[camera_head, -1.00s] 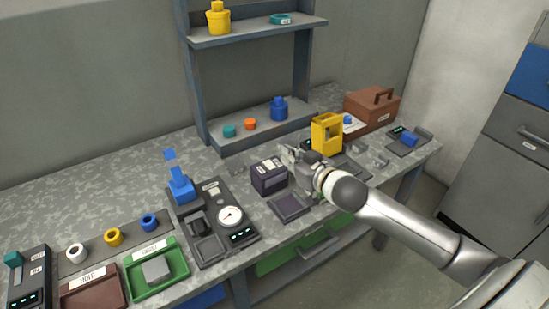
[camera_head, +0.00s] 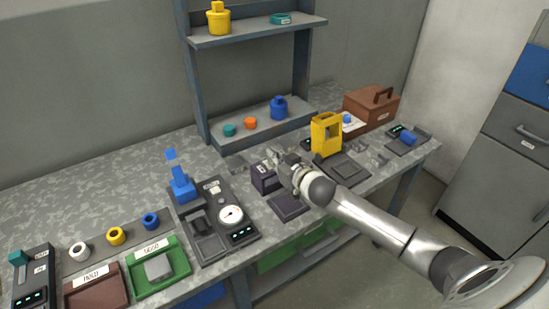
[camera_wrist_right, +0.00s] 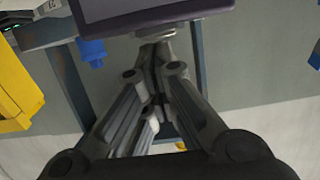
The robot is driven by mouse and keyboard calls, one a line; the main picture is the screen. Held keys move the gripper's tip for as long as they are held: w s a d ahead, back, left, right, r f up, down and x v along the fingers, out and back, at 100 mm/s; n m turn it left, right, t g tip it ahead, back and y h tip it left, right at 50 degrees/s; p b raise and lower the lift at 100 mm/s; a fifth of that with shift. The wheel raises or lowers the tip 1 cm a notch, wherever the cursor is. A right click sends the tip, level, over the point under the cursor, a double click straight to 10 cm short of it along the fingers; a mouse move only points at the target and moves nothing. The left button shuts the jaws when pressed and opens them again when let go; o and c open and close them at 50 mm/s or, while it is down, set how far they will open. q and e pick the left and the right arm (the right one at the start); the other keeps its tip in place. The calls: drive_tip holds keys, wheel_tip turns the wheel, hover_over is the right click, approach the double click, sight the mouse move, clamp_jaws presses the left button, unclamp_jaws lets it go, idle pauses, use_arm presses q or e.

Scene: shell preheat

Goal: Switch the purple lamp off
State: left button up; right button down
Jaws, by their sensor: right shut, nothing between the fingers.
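A dark purple box with a white label, which I take for the purple lamp (camera_head: 262,182), stands on the bench left of the yellow frame. My right gripper (camera_head: 277,159) is at its right side and hides part of it. In the right wrist view the dark purple body (camera_wrist_right: 150,9) fills the top middle, with a round metallic piece (camera_wrist_right: 155,33) at its edge. The shut, empty fingertips (camera_wrist_right: 153,48) are close to this piece; I cannot tell whether they touch. Whether the lamp is lit does not show. My left gripper is out of view.
A dark flat pad (camera_head: 289,206) lies in front of the box. A gauge panel (camera_head: 214,247) with a blue upright part (camera_head: 182,188) is to the left. A yellow frame (camera_head: 326,134) and brown toolbox (camera_head: 371,107) stand to the right. A shelf (camera_head: 255,130) rises behind.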

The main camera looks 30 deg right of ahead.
drive_tip(key=shift+d+f+m, duration=0.15)
drive_tip(key=shift+f+m, duration=0.2)
drive_tip(key=shift+m, duration=0.05)
drive_tip(key=shift+r, duration=0.1)
drive_tip(key=shift+r+p, duration=0.6)
drive_tip(key=shift+p, duration=0.25)
drive_tip(key=r+p, duration=0.3)
drive_tip(key=shift+d+r, duration=0.2)
drive_tip(key=shift+s+f+y+b, duration=0.3)
drive_tip(key=shift+s+b, duration=0.05)
drive_tip(key=shift+s, duration=0.25)
drive_tip(key=b+v, duration=0.1)
drive_tip(key=v, duration=0.7)
drive_tip(key=shift+s+r, duration=0.25)
drive_tip(key=shift+s, duration=0.1)
drive_tip(key=shift+d, duration=0.15)
